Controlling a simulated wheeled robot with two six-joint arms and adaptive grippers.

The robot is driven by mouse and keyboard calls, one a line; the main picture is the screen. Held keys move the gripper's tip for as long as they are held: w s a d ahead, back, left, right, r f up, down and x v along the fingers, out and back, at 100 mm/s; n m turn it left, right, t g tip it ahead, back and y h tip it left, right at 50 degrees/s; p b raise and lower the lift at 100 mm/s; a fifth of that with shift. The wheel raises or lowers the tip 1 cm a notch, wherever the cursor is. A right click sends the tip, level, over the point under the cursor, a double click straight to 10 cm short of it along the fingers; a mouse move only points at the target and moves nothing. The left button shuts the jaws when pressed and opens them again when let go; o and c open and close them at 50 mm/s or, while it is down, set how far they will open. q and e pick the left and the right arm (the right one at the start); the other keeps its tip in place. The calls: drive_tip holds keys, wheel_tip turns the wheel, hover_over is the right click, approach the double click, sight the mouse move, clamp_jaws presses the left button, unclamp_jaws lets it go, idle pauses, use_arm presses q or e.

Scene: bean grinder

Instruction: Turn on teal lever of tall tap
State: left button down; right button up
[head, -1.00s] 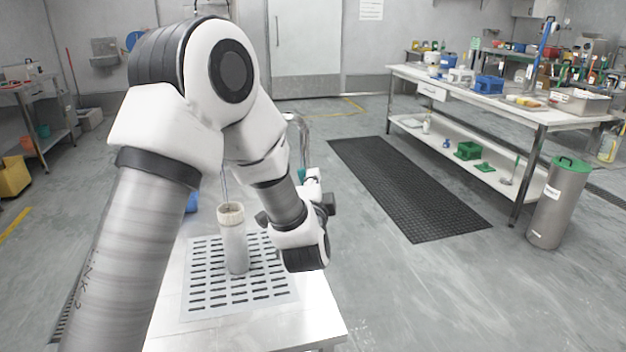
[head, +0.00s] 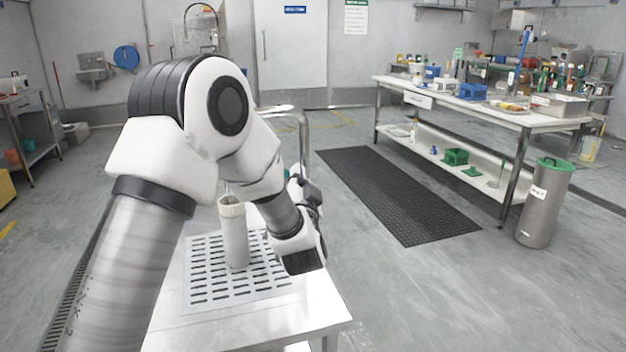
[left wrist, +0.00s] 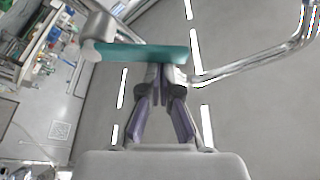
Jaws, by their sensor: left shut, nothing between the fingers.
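The teal lever (left wrist: 145,53) lies across the left wrist view, just beyond my fingertips. It joins a grey metal tap body (left wrist: 97,28) at its left end. The tap's bent metal pipe (left wrist: 265,62) runs off to the right. My left gripper (left wrist: 160,73) is shut and empty, with its tips at the lever's near edge; I cannot tell whether they touch. In the head view the tall tap's pipe (head: 303,128) rises behind my left arm, and my left gripper (head: 304,187) is partly hidden by its wrist. The lever is not clear there. My right gripper is not in view.
A pale cylindrical container (head: 234,235) stands on a slotted grey mat (head: 205,290) on the steel table (head: 325,315), close to my left forearm. A black floor mat (head: 395,195), a metal bin (head: 545,205) and a cluttered bench (head: 455,105) are to the right.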

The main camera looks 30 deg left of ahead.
use_arm(q)
drive_tip(key=n, duration=0.1)
drive_tip(key=s+a+f+n+y+b, duration=0.1)
drive_tip(key=n+b, duration=0.1)
drive_tip(key=n, duration=0.1)
drive_tip(key=shift+s+a+f+g+y, duration=0.15)
drive_tip(key=shift+s+f+g+y, duration=0.15)
drive_tip(key=shift+y, duration=0.1)
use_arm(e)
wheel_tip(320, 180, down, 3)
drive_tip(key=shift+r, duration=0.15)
use_arm(q)
wheel_tip(320, 180, up, 5)
drive_tip(key=w+p, duration=0.1)
drive_tip(key=p, duration=0.4)
drive_tip(key=w+f+b+v, duration=0.1)
drive_tip(key=b+v, duration=0.1)
drive_tip(key=v, duration=0.9)
drive_tip(key=shift+d, duration=0.2)
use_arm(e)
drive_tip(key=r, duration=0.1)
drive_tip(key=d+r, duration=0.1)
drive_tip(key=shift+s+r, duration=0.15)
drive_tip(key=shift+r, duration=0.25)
